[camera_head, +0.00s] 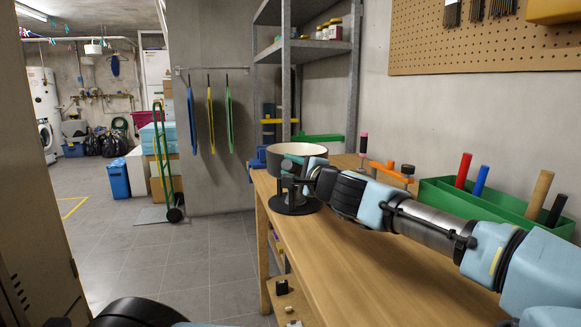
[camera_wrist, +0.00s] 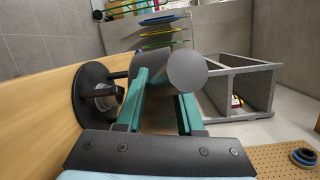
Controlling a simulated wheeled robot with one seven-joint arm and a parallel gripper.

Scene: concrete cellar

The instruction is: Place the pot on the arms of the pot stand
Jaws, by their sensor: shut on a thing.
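The pot (camera_head: 297,149), a round pan with a cream inside and a dark rim, is upright above the pot stand in the head view. The black pot stand (camera_head: 296,207) has a round base on the bench. In the wrist view its base (camera_wrist: 84,92) shows at left. My gripper (camera_head: 310,175) is at the pot's near right side. In the wrist view its green fingers (camera_wrist: 162,98) are around a grey round-ended part, seemingly the pot's handle (camera_wrist: 187,72). The stand's arms are mostly hidden, and I cannot tell whether the pot touches them.
The wooden bench (camera_head: 330,257) runs along the wall. A green bin (camera_head: 455,203) with upright coloured handles stands at right. An orange clamp (camera_head: 390,171) and a blue vise (camera_head: 258,158) are near the pot. Metal shelving (camera_head: 287,90) rises behind.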

